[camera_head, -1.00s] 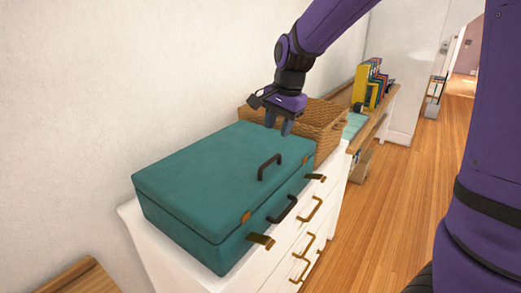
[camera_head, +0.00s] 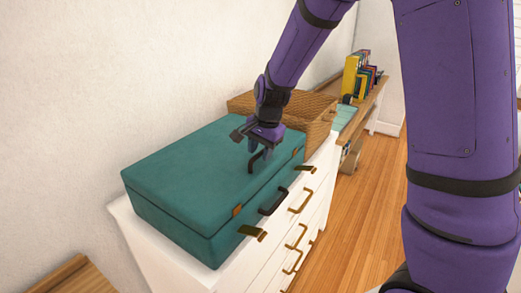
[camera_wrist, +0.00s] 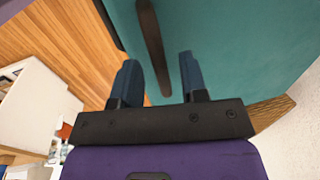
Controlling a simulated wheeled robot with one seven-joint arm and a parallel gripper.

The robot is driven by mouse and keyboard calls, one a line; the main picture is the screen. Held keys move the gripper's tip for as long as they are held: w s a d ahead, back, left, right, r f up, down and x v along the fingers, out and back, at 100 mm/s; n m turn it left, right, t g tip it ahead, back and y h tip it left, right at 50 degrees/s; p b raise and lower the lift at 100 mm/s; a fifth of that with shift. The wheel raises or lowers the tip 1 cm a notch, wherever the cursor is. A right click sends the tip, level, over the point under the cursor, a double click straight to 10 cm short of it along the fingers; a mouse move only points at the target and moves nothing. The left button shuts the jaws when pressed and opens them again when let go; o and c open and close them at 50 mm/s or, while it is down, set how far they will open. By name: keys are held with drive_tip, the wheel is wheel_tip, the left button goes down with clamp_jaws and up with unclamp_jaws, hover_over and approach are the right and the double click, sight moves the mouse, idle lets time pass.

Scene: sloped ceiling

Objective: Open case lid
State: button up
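The teal case (camera_head: 190,170) lies shut on top of the white dresser. A dark handle (camera_wrist: 152,45) stands on its lid, and a second dark handle (camera_head: 273,202) is on its front side. Brass latches (camera_head: 252,232) on the front stick outward, away from the case. My gripper (camera_head: 257,158) is over the lid at the lid handle. In the wrist view the two blue fingers (camera_wrist: 160,78) are apart, with the end of the lid handle between them. I cannot tell whether they touch it.
A wicker basket (camera_head: 308,112) stands behind the case on the white dresser (camera_head: 306,208). A wooden desk with books (camera_head: 358,78) is farther back. A wall runs along the left. The wooden floor (camera_head: 365,195) to the right is clear.

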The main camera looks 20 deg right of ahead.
drive_tip(key=shift+c, duration=0.2)
clamp_jaws()
drive_tip(key=shift+r, duration=0.1)
